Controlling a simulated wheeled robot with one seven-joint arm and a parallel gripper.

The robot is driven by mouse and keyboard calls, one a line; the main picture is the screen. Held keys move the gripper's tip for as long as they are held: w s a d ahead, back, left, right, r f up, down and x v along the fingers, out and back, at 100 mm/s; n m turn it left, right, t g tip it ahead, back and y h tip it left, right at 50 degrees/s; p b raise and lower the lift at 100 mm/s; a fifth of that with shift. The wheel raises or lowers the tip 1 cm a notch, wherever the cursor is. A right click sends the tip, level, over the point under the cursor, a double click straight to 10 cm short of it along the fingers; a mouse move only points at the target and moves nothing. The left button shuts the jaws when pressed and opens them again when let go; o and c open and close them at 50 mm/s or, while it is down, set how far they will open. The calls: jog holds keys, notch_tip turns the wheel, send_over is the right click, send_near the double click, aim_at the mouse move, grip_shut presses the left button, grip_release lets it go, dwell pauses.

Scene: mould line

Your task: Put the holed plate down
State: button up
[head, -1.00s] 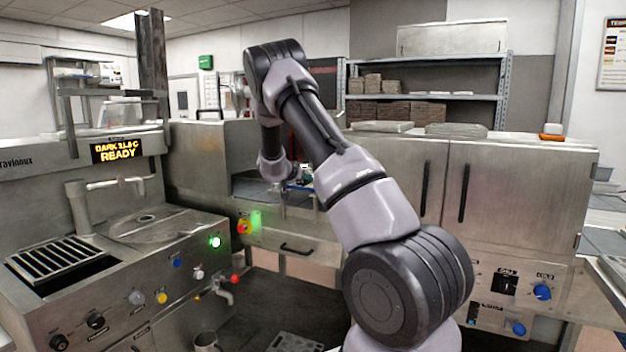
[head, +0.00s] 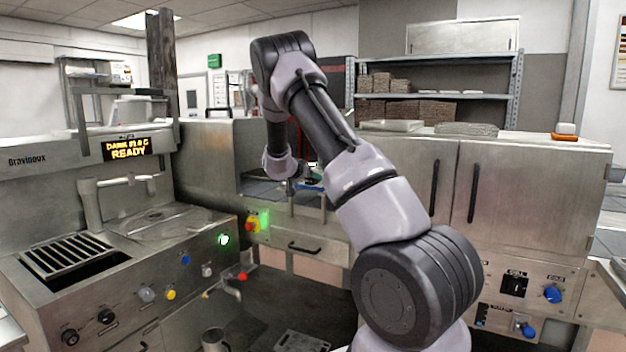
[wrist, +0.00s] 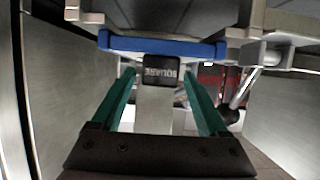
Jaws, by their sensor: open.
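My gripper (wrist: 158,74) shows in the wrist view as two green fingers, spread apart with nothing gripped between them. Ahead of the fingertips is a black block (wrist: 161,71) with a label that seems to read SQUARE, upside down. A blue bar (wrist: 165,47) runs across just above it; I cannot tell whether it belongs to the holed plate. In the head view my gripper is small and mostly hidden at the machine's opening, near a bit of blue. A flat grey plate with dark spots (head: 303,341) lies low at the bottom edge; I cannot tell whether it is the holed plate.
Metal walls close in on both sides in the wrist view. A steel cabinet (head: 400,182) stands right of the opening. A console with a grate (head: 68,254) and a lit READY display (head: 128,149) is at left. A metal cup (head: 214,340) stands low in front.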

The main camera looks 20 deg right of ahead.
jog(key=s+a+r+n+t+y, duration=0.3)
jog(key=s+a+r+y, duration=0.8)
jog(key=s+a+r, duration=0.9)
jog(key=s+f+n+g+y, duration=0.1)
jog(key=s+f+n+g, duration=0.1)
jog(key=s, duration=2.6)
jog(key=shift+a+n+g+y, duration=0.2)
jog(key=shift+n+g+y, duration=0.3)
jog(key=shift+g, duration=0.7)
jog(key=shift+s+f, duration=0.1)
